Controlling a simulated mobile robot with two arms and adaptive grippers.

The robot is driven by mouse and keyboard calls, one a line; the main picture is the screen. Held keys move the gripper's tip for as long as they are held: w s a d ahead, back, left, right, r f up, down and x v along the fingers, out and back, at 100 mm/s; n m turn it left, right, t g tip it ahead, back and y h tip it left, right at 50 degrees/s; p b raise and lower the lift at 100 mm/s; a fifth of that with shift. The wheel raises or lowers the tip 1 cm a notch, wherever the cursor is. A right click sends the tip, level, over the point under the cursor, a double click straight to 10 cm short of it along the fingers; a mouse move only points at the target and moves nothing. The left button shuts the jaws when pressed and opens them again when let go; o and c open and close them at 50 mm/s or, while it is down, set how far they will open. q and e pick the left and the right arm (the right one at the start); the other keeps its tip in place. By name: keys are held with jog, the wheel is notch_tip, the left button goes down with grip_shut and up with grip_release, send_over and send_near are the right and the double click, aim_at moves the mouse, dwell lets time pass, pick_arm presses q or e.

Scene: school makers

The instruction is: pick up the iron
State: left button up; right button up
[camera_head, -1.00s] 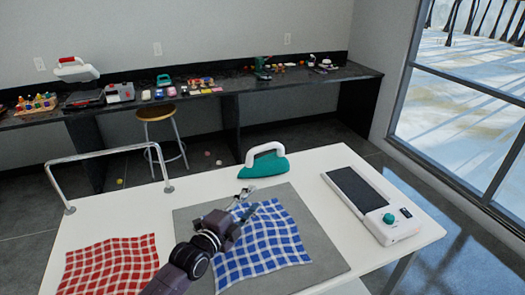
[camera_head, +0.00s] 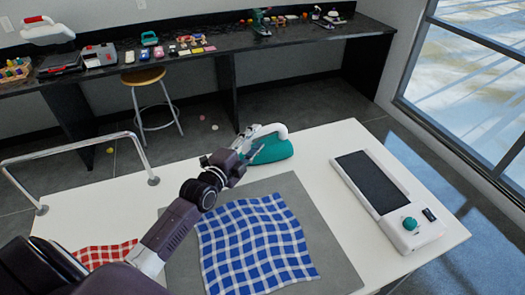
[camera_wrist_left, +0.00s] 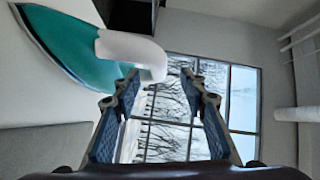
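The iron (camera_head: 270,148) has a teal body and a white handle. It stands at the back of the white table, behind the grey mat. My left gripper (camera_head: 250,142) is at the iron's left side in the head view and partly covers it. In the left wrist view the iron (camera_wrist_left: 75,50) is at the upper left, with its white handle near the left fingertip. The left gripper (camera_wrist_left: 160,88) is open, its fingers apart with nothing between them. Whether a finger touches the handle I cannot tell. My right gripper is not in view.
A blue checked cloth (camera_head: 255,245) lies on the grey mat (camera_head: 325,255). A red checked cloth (camera_head: 100,254) lies at left, partly hidden by my arm. A device with a dark plate (camera_head: 370,183) is at right. A metal rail (camera_head: 70,155) stands at the table's left edge.

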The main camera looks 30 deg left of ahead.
aim_at(257, 134)
pick_arm(q)
jog(key=w, duration=0.4)
jog(key=shift+w+a+f+p, duration=0.15)
jog(key=shift+w+f+p, duration=0.25)
grip_shut()
jog(key=shift+r, duration=0.25)
